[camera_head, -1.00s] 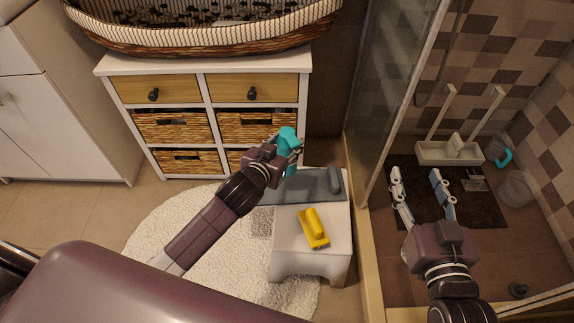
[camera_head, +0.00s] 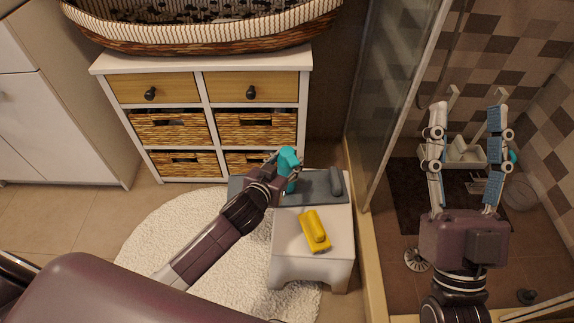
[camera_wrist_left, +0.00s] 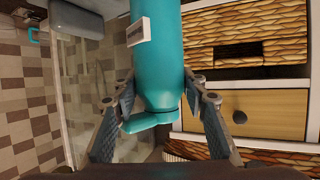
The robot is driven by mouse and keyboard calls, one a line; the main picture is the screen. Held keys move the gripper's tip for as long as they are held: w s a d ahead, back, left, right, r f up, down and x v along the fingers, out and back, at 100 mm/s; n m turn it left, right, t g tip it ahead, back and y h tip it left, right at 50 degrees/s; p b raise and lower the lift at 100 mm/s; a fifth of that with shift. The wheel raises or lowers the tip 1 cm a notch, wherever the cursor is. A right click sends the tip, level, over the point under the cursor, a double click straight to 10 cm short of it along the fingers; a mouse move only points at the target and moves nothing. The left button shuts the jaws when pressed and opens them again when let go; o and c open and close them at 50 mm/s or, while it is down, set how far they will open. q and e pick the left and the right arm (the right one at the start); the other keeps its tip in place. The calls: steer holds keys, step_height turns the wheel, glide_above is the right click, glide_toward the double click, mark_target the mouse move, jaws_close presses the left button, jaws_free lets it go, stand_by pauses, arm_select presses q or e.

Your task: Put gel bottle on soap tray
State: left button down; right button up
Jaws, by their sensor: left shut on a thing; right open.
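The teal gel bottle (camera_head: 288,160) is held in my left gripper (camera_head: 281,163), above the back of the low white stool. The left wrist view shows the bottle (camera_wrist_left: 158,70) between both fingers of my left gripper (camera_wrist_left: 162,108), with its cap end toward the palm. A pale tray with a light block in it, which looks like the soap tray (camera_head: 466,163), is in the shower. My right gripper (camera_head: 467,115) is open and empty over the shower; its raised fingers hide parts of the tray.
A wicker drawer cabinet (camera_head: 206,68) stands behind. The glass panel (camera_head: 395,100) and shower edge (camera_head: 368,262) lie between my left gripper and the tray.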

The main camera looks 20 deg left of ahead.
arm_select(q)
steer(key=shift+f, duration=0.45)
arm_select(e)
steer(key=shift+s+d+r+t+y, duration=0.15)
steer(key=shift+s+r+t+y, duration=0.3)
steer(key=shift+s+r, duration=0.45)
steer(key=shift+s, duration=0.1)
arm_select(q)
steer(key=shift+f, duration=0.1)
steer(key=c, duration=1.2)
jaws_free()
arm_select(e)
steer(key=shift+s+r+t, duration=0.1)
steer(key=shift+s+t, duration=0.05)
steer(key=shift+t, duration=0.1)
